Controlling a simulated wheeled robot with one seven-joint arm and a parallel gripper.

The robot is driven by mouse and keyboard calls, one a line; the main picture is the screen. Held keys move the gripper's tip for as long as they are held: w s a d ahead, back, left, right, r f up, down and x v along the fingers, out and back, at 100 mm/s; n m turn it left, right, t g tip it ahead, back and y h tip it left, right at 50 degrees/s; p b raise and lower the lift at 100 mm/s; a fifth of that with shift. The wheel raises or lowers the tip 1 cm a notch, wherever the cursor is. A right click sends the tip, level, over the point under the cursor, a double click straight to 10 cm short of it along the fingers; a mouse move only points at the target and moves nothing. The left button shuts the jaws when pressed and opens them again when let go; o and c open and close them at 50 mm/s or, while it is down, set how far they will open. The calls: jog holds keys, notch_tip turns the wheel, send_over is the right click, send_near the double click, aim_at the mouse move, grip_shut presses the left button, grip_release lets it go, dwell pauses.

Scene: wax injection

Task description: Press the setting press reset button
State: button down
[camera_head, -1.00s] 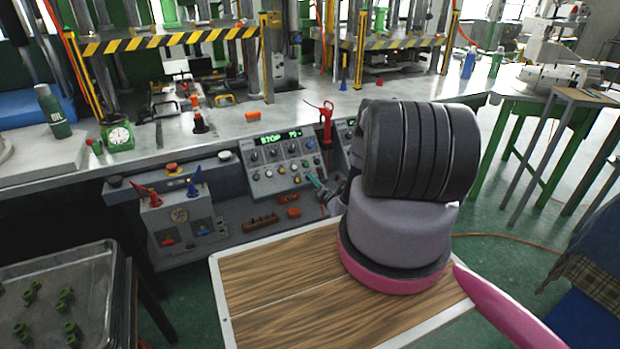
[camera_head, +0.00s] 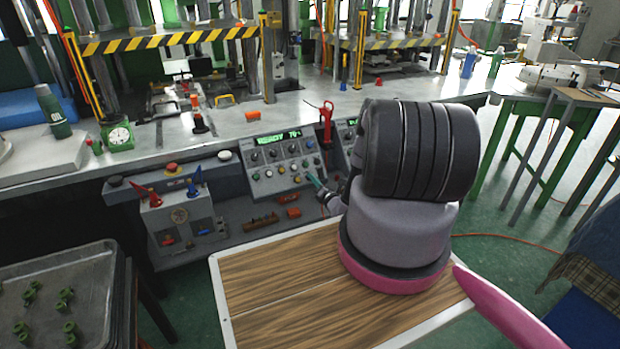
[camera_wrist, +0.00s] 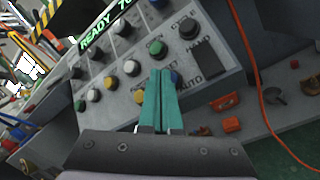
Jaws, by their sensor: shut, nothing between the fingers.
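The setting press control panel (camera_head: 283,160) is a grey sloped box at the front of the bench. Its green display (camera_head: 278,140) appears to read READY 70. I cannot tell which is the reset button. My gripper (camera_wrist: 162,72) is shut and empty, its teal fingertips over the panel's lower button area. It also shows in the head view (camera_head: 316,182); contact cannot be told.
A second panel (camera_head: 349,140) stands to the right, partly hidden by my arm. A red-handled tool (camera_head: 326,115) stands between the panels. A grey box with red and blue levers (camera_head: 180,215) is to the left. Orange parts (camera_head: 289,198) lie on the shelf below.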

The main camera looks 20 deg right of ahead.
jog(key=shift+s+r, duration=0.3)
jog(key=shift+s, duration=0.05)
jog(key=shift+s+d+r, duration=0.1)
jog(key=shift+s+r, duration=1.55)
jog(key=shift+s, duration=0.25)
